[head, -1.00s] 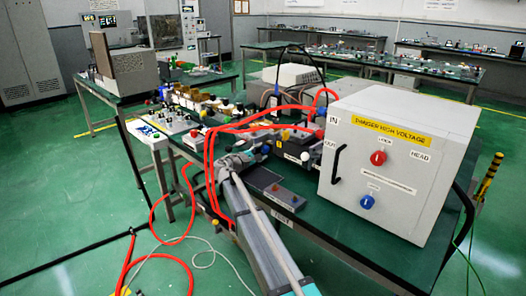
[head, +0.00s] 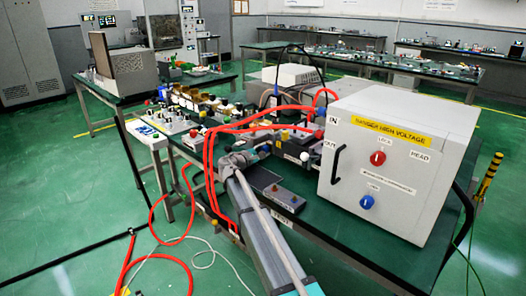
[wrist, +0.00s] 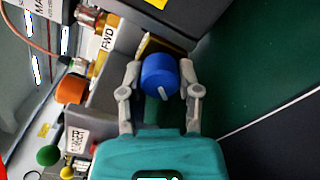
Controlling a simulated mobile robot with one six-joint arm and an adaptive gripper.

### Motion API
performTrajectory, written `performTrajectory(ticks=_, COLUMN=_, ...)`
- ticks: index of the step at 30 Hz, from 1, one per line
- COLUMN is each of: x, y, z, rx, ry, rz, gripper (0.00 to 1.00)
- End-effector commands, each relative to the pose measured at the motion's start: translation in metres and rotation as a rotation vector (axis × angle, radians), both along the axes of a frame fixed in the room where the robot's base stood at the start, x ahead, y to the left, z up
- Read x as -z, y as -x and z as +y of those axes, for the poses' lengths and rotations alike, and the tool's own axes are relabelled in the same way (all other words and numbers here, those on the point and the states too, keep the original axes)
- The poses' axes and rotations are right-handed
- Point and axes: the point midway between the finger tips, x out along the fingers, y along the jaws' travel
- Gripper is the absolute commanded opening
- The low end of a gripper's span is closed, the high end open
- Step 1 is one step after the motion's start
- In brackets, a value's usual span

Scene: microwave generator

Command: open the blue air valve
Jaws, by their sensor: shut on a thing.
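The blue air valve (wrist: 160,75) is a round blue knob with a pale mark on its face. In the wrist view it sits between the two fingers of my gripper (wrist: 160,84), which are shut on its sides. In the head view my gripper (head: 238,158) is at the near edge of the equipment on the green table, at the end of my arm. A small blue knob (head: 265,149) shows just right of it there.
A large grey box (head: 400,165) with a high voltage label, a red knob (head: 377,158) and a lower blue knob (head: 367,202) stands right. Red hoses (head: 209,165) run beside my arm. An orange knob (wrist: 71,90) and a green knob (wrist: 48,155) lie left of the valve.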

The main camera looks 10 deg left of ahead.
Motion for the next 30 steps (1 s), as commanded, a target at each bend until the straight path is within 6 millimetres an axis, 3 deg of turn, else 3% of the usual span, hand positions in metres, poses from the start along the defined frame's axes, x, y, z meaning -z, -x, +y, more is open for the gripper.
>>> performTrajectory(ticks=20, x=0.0000, y=0.0003, z=0.0011, rx=-0.001, ry=0.106, rz=0.082, gripper=0.00)
performTrajectory(ticks=21, x=0.0000, y=0.0002, z=0.0012, rx=-0.001, ry=0.106, rz=0.082, gripper=0.48)
performTrajectory(ticks=23, x=-0.0001, y=0.0003, z=0.0013, rx=-0.001, ry=0.106, rz=0.082, gripper=0.59)
performTrajectory(ticks=30, x=0.0001, y=0.0003, z=0.0014, rx=-0.001, ry=0.105, rz=0.082, gripper=0.59)
